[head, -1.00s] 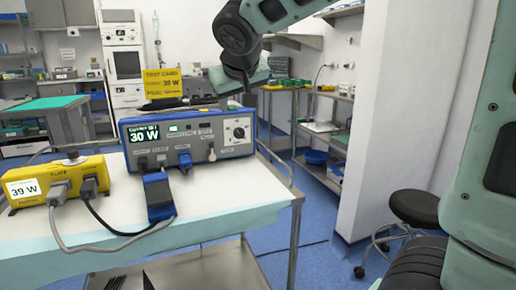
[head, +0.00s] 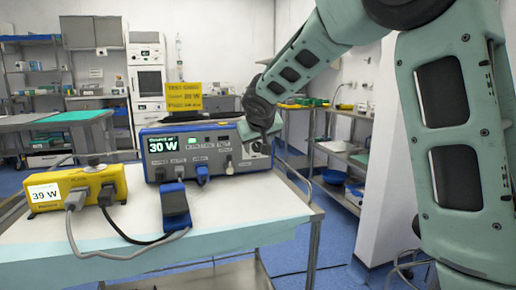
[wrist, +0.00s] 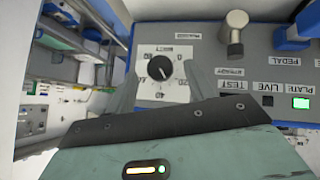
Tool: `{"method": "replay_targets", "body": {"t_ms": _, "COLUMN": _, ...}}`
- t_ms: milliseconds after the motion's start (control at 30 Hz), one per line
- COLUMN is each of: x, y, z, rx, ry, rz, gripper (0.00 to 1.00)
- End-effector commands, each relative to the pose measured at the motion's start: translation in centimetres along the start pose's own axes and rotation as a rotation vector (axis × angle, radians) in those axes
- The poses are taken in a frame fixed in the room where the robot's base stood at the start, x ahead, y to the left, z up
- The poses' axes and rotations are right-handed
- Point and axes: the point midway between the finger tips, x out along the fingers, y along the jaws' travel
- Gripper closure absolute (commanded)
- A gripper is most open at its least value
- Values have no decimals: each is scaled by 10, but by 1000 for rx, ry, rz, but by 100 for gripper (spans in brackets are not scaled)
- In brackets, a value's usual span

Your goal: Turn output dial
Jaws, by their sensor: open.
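The output dial (wrist: 160,68) is a black round knob on a white scale plate, seen upside down in the wrist view. My gripper (wrist: 160,76) is open, its two fingers on either side of the dial. Contact with the knob cannot be told. In the head view my gripper (head: 258,146) is at the right end of the blue generator (head: 215,166), and my arm hides the dial there. The generator's display (head: 164,145) reads 30 W. The yellow meter box (head: 78,190) shows 39 W on its screen.
A metal post (wrist: 235,30) sticks out near the dial. Shelves (head: 345,150) stand at the right.

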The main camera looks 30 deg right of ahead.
Motion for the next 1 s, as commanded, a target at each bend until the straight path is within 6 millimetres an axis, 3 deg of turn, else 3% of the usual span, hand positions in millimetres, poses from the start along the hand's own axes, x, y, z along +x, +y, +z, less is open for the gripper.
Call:
{"method": "replay_targets", "body": {"t_ms": 200, "x": 17, "y": 0, "z": 0, "rx": 0, "ry": -1, "rz": 1, "gripper": 46}}
{"method": "replay_targets", "body": {"t_ms": 500, "x": 18, "y": 0, "z": 0, "rx": 0, "ry": 0, "rz": 0, "gripper": 46}}
{"method": "replay_targets", "body": {"t_ms": 667, "x": 18, "y": 0, "z": 0, "rx": 0, "ry": 0, "rz": 0, "gripper": 91}}
{"method": "replay_targets", "body": {"t_ms": 1000, "x": 23, "y": -4, "z": 4, "rx": -51, "ry": 3, "rz": 46, "gripper": 91}}
